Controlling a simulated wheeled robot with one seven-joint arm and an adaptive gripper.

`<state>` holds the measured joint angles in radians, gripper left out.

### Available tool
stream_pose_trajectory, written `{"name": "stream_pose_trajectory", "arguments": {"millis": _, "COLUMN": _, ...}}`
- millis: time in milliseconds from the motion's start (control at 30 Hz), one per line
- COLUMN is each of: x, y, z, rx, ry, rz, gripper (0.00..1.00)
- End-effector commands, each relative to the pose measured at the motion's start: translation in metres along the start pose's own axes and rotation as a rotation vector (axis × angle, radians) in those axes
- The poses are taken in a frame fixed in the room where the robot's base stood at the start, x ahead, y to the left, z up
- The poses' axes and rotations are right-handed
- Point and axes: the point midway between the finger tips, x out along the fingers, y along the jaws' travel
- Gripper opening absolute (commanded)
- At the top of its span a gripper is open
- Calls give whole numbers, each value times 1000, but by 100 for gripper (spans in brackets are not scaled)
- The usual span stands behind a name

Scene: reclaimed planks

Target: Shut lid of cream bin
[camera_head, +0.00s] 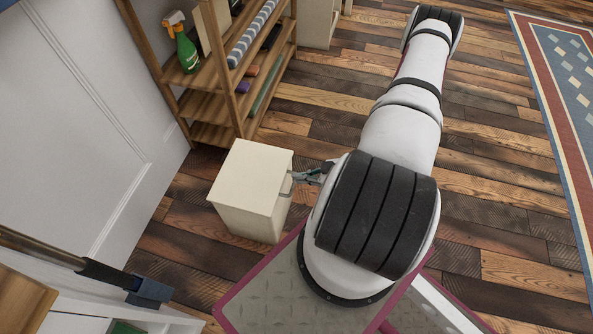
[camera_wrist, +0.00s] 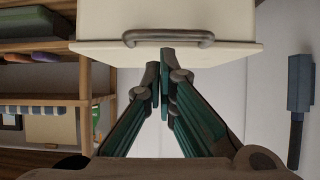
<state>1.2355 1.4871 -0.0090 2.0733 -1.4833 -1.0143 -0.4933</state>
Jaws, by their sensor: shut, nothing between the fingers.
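The cream bin (camera_head: 245,215) stands upright on the floor just left of my arm. Its lid (camera_head: 250,170) lies flat across the top, and no gap shows under it. A grey bar handle (camera_wrist: 168,39) is on the bin's front, close to the lid's edge. The wrist view appears upside down, with the bin body at its top and the lid edge below. My gripper (camera_head: 298,177) is shut and empty, its fingertips (camera_wrist: 160,64) at the front edge of the lid near the handle. I cannot tell whether they touch the lid.
A wooden shelf (camera_head: 203,105) with a green spray bottle (camera_head: 186,50) stands behind the bin. A white wall (camera_head: 90,130) is to the left. A dark-handled tool (camera_head: 110,273) is at lower left. Plank floor is open right of my arm, up to a patterned rug (camera_head: 545,60).

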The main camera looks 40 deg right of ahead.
Motion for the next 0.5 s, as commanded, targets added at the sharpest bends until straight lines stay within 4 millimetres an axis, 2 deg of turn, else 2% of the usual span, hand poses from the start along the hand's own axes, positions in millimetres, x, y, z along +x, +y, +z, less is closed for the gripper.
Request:
{"name": "stream_pose_trajectory", "arguments": {"millis": 33, "x": 4, "y": 0, "z": 7, "rx": 1, "ry": -1, "rz": 0, "gripper": 0}}
{"name": "stream_pose_trajectory", "arguments": {"millis": 200, "x": 8, "y": 0, "z": 18, "rx": 0, "ry": -2, "rz": 0, "gripper": 0}}
{"name": "stream_pose_trajectory", "arguments": {"millis": 500, "x": 10, "y": 0, "z": 22, "rx": 0, "ry": -2, "rz": 0, "gripper": 0}}
